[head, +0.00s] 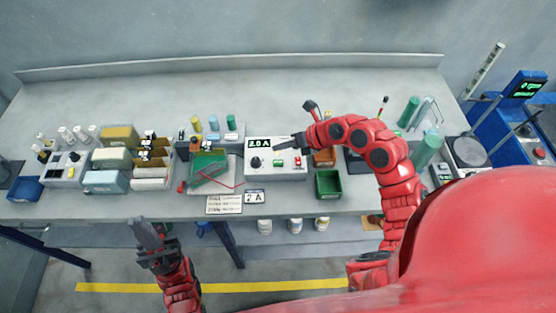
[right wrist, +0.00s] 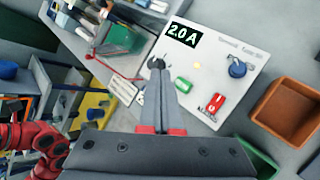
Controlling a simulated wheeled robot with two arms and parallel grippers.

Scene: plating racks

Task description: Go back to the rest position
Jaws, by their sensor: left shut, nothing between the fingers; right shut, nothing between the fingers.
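My left gripper (head: 148,235) is shut and empty, held in front of the table's front edge over the floor at the lower left. My right arm reaches over the table, and my right gripper (head: 285,147) is shut and empty by the white control box (head: 258,171) that reads 2.0 A. In the right wrist view the shut fingers (right wrist: 158,72) point at the left side of the same box (right wrist: 190,72). I cannot tell whether the fingertips touch the box. The box carries a dark knob (right wrist: 237,69), a green button and a red switch (right wrist: 215,103).
Left of the box stands a green tank (head: 208,167) with a red wire. A green bin (head: 328,183) and a brown bin (head: 324,157) are to its right. Several boxes and bottles fill the table's left. Cards (head: 224,205) lie at the front edge. The floor in front is open.

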